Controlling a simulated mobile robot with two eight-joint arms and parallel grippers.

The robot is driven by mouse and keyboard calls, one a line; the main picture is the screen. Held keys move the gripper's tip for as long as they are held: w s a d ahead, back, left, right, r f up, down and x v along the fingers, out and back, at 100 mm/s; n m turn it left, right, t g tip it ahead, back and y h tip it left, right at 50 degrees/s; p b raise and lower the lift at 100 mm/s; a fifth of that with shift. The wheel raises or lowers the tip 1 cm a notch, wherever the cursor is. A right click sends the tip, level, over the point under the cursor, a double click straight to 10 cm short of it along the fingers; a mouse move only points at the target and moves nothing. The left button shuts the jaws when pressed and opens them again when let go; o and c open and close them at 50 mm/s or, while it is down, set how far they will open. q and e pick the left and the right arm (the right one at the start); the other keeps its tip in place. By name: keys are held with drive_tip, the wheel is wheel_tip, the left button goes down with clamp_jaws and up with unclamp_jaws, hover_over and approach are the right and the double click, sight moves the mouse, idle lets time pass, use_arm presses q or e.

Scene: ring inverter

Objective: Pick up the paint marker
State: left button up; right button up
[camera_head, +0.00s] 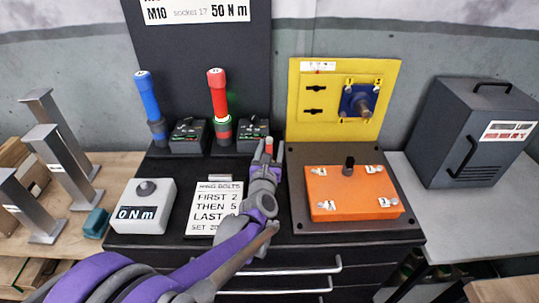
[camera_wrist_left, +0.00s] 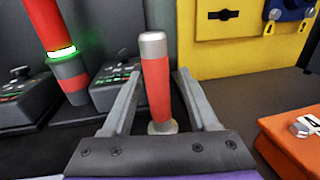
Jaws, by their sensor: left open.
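The paint marker (camera_wrist_left: 157,90) is a red upright cylinder with a silver top and a pale round base, seen in the left wrist view. In the head view only its red upper part (camera_head: 269,145) shows between my fingertips. My left gripper (camera_head: 268,152) is open, with one finger on each side of the marker. In the left wrist view, gaps show between the marker and both fingers (camera_wrist_left: 159,76). My right gripper is not in view.
Red (camera_head: 218,105) and blue (camera_head: 149,105) tools stand in docks behind, left of the marker. An orange block (camera_head: 350,205) and yellow panel (camera_head: 325,100) are to the right. A torque readout box (camera_head: 142,207) and instruction card (camera_head: 203,222) lie at front left.

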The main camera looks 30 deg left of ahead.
use_arm(q)
clamp_jaws()
idle(0.3)
